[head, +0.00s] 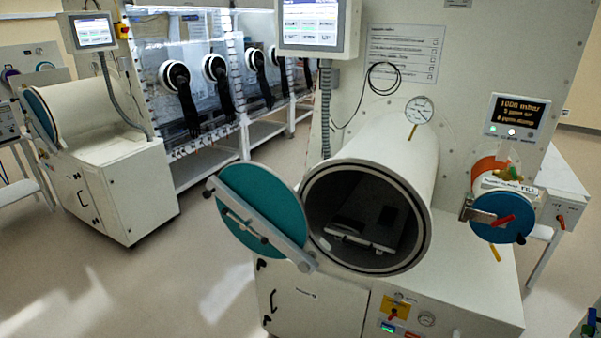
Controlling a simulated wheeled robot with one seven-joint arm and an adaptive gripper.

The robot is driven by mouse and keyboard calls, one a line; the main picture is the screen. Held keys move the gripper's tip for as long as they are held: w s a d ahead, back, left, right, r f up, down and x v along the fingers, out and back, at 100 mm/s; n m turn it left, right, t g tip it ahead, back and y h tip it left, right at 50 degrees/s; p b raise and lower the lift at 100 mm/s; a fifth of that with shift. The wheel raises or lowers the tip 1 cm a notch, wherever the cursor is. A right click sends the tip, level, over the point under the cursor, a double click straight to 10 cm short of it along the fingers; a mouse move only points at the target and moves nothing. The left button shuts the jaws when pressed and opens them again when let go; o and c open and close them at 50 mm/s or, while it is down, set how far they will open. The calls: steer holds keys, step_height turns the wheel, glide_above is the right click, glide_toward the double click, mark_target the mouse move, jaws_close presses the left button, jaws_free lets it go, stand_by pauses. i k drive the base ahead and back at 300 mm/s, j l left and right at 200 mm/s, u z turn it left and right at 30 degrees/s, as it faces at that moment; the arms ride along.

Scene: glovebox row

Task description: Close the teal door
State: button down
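The teal door (258,196) is a round disc that stands open to the left of the large white cylindrical chamber (392,150). A grey bar (277,241) with dark knobs crosses its face, and its lower right end is close to the chamber's rim. How the door joins the chamber is hard to make out. My gripper is not in view.
A smaller chamber with a shut blue door (500,222) and red handle is at right. A white cabinet (310,310) stands below the large chamber. Another chamber with a teal-edged door (39,114) is at far left. Open floor (165,285) lies left of the teal door.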

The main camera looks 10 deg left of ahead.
mark_target(254, 190)
steer(key=i+j, duration=0.75)
steer(key=j, duration=0.15)
steer(key=i+j, duration=0.8)
steer(key=k+j+u, duration=0.05)
steer(key=j, duration=0.1)
